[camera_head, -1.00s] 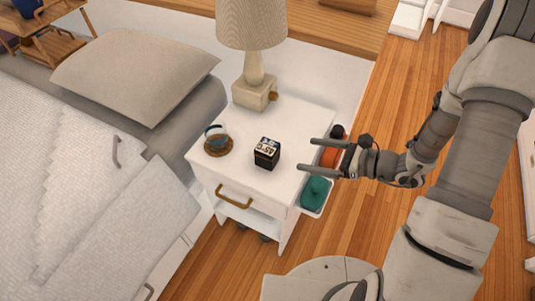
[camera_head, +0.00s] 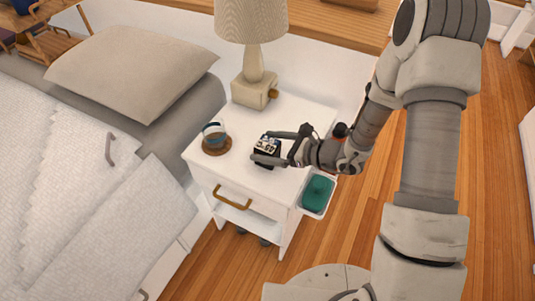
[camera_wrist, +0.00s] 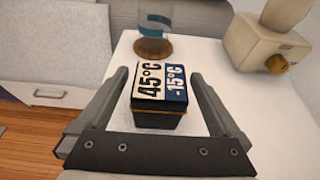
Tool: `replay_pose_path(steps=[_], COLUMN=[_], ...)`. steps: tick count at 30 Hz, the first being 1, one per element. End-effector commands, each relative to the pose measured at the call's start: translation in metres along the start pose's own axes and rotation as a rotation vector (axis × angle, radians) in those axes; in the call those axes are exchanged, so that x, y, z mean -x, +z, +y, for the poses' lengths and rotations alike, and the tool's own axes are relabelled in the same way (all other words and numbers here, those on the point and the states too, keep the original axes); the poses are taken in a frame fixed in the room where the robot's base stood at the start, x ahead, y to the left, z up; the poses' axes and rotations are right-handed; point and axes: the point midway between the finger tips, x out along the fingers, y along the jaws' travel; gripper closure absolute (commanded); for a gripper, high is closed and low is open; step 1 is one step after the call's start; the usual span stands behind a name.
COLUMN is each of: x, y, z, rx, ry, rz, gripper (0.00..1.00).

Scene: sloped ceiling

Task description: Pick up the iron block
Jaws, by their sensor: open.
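The block (camera_head: 265,157) is a small dark cube on the white nightstand top. In the wrist view the block (camera_wrist: 159,97) shows a white and blue label reading 45°C and -15°C on top. My gripper (camera_head: 262,147) is open, with one finger on each side of the block. In the wrist view my gripper (camera_wrist: 166,82) has visible gaps between both fingers and the block. The fingers partly cover the block in the head view. I cannot tell the exact height of the fingertips over the table top.
A glass on a brown coaster (camera_head: 216,147) stands left of the block. A lamp (camera_head: 254,90) stands at the back of the nightstand (camera_head: 235,170). A side basket with a teal item (camera_head: 318,193) hangs at the right. The bed (camera_head: 70,200) is at the left.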

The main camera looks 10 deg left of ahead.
Motion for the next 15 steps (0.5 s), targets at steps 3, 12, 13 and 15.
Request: replay_pose_path(steps=[3,12,13,15], x=[-0.0018,-0.0013,-0.0013,-0.0013], y=[0.0003,0.0003,0.0003,0.0003], z=[-0.0003,-0.0001,-0.0001,-0.0001], rx=[-0.001,-0.001,-0.001,-0.001], ry=[-0.001,0.000,0.000,0.000], rz=[0.000,0.000,0.000,0.000], gripper=[0.00,0.32,0.38,0.50])
